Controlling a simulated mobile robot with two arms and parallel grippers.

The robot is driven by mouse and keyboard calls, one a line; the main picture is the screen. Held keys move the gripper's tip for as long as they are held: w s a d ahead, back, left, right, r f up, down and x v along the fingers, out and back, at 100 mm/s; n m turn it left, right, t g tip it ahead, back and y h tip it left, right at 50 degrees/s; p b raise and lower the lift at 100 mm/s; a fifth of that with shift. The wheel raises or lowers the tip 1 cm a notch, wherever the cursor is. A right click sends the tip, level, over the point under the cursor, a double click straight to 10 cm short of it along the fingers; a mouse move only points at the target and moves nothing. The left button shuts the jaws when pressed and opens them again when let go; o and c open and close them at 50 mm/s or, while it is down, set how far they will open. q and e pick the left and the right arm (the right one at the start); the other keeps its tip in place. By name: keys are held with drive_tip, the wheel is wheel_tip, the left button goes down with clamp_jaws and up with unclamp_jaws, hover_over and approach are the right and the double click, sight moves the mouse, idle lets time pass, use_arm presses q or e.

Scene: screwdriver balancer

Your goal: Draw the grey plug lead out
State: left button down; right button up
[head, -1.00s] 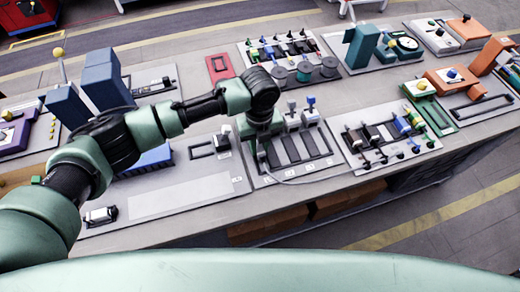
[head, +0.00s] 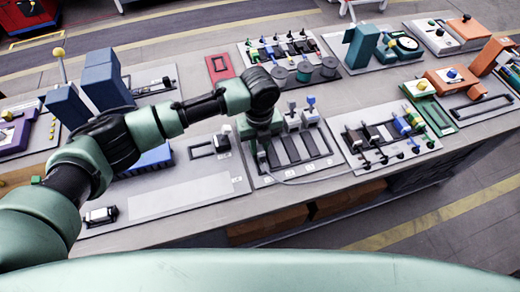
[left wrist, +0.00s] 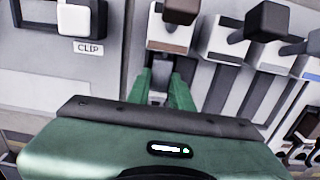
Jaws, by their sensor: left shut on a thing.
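My left gripper (head: 262,152) points down over the slotted board (head: 322,165) at the middle of the bench. In the left wrist view its two green fingers (left wrist: 166,92) are closed around a small grey piece, which looks like the grey plug (left wrist: 157,98). A thin grey lead (head: 300,182) runs from below the gripper to the right, toward the adjoining board. The plug's lower end is hidden, so I cannot tell how deep it sits. My right gripper is not in view.
Behind the gripper stand grey blocks with knobs (head: 310,115); a brown block (left wrist: 176,36) is close beyond the fingers. A board with several coloured plugs (head: 385,135) lies to the right. A bare pale strip (head: 180,195) lies to the left, near the bench edge.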

use_arm(q)
drive_tip(key=shift+s+d, duration=0.1)
drive_tip(key=shift+s, duration=0.1)
idle(0.5)
drive_tip(key=shift+s+d+p, duration=0.2)
drive_tip(key=shift+s+p, duration=0.3)
drive_tip(key=shift+s, duration=0.05)
drive_tip(key=shift+s+d+p, duration=0.15)
drive_tip(key=shift+s+p, duration=0.35)
drive_tip(key=c, duration=1.2)
unclamp_jaws()
drive_tip(key=shift+c, duration=0.2)
drive_tip(key=shift+r, duration=0.1)
wheel_tip(320, 180, up, 7)
drive_tip(key=p, duration=0.7)
